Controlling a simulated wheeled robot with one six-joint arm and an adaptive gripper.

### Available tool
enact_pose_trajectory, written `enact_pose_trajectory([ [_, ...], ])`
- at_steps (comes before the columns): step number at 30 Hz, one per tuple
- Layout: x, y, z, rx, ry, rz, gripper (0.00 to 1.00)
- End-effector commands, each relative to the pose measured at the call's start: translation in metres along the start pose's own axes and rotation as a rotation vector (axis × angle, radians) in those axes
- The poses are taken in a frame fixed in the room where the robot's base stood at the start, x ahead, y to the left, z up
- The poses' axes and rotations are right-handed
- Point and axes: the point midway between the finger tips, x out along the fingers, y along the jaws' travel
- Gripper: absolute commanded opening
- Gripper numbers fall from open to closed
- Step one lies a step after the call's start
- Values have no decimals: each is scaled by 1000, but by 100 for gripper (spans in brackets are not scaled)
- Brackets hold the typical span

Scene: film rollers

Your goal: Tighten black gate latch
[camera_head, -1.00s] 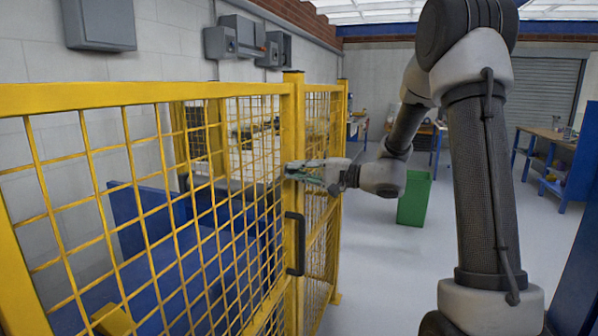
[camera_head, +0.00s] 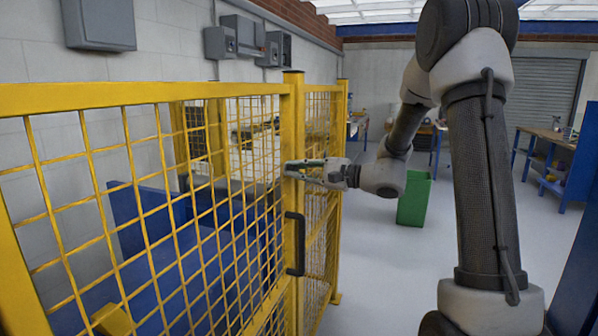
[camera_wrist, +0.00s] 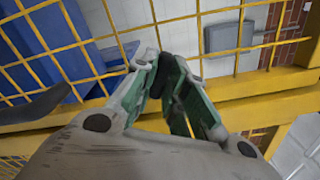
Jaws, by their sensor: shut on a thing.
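The black gate latch (camera_wrist: 166,71) shows in the wrist view as a small dark piece between my fingertips, in front of the yellow frame. My gripper (camera_wrist: 163,82) is shut on it, its green-padded fingers on either side. In the head view my gripper (camera_head: 292,170) reaches in from the right to the yellow gate post (camera_head: 293,120), above the black pull handle (camera_head: 294,243).
Yellow mesh panels (camera_head: 80,94) fill the left side, with blue equipment (camera_head: 150,215) behind them. A green bin (camera_head: 414,200) stands on the floor beyond my arm. A workbench (camera_head: 548,135) is at the far right. The grey floor between is clear.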

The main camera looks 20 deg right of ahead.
Motion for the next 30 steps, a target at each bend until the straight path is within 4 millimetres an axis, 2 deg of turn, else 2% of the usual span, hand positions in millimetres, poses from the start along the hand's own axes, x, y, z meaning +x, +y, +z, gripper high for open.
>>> enact_pose_trajectory([
  [21, 0, 1, 0, 673, 1, 1, 0],
  [30, 0, 1, 0, 889, 1, 1, 0],
])
